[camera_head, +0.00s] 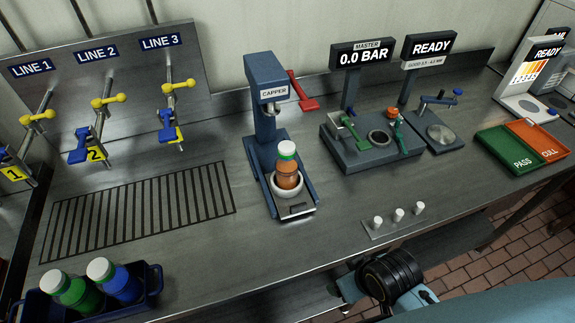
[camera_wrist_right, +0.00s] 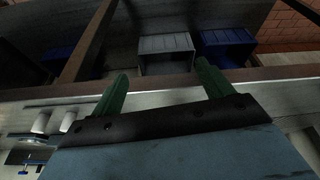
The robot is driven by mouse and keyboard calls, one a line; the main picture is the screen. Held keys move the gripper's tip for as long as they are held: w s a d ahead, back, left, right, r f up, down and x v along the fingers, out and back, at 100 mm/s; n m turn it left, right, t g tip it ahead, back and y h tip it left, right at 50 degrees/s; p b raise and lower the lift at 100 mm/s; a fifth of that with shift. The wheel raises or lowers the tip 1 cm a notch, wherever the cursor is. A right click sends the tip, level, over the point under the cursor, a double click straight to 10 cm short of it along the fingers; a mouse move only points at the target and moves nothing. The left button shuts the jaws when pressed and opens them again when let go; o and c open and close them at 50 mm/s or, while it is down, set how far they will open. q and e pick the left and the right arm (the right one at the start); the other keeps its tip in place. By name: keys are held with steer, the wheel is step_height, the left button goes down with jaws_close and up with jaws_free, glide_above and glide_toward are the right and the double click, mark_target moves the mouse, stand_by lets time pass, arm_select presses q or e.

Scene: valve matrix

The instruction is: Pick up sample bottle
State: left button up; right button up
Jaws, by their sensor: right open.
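A bottle with orange-brown contents and a green and white cap (camera_head: 287,168) stands upright in the white ring cup of the blue capper (camera_head: 266,100). I cannot tell which one is the sample bottle. My right gripper (camera_wrist_right: 162,72) shows its two green fingers apart with nothing between them, near the bench's front edge. In the head view only my right wrist shows at the bottom. My left gripper is not in view.
Valves for three lines stand at the back left above a drain grate (camera_head: 140,210). A gauge station (camera_head: 372,145) and green and orange trays (camera_head: 520,150) are to the right. A small plate with white pegs (camera_head: 398,215) lies near the front edge. Bins (camera_wrist_right: 166,52) show below the bench.

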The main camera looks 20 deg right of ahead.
step_height(320, 180, up, 5)
steer(key=w+t, duration=0.1)
steer(key=w, duration=0.1)
steer(key=t+y+p, duration=0.1)
steer(key=t+y, duration=0.1)
steer(key=t, duration=0.5)
glide_toward(291, 162)
steer(key=f, duration=0.1)
steer(key=shift+n+t, duration=0.3)
steer(key=x, duration=0.8)
steer(key=shift+w+r, duration=0.1)
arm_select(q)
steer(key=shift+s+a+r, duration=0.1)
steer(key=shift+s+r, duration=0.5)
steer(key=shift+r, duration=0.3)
arm_select(e)
steer(key=shift+x, duration=2.95)
steer(key=shift+a, duration=0.1)
steer(key=shift+c, duration=0.5)
steer(key=c, duration=1.1)
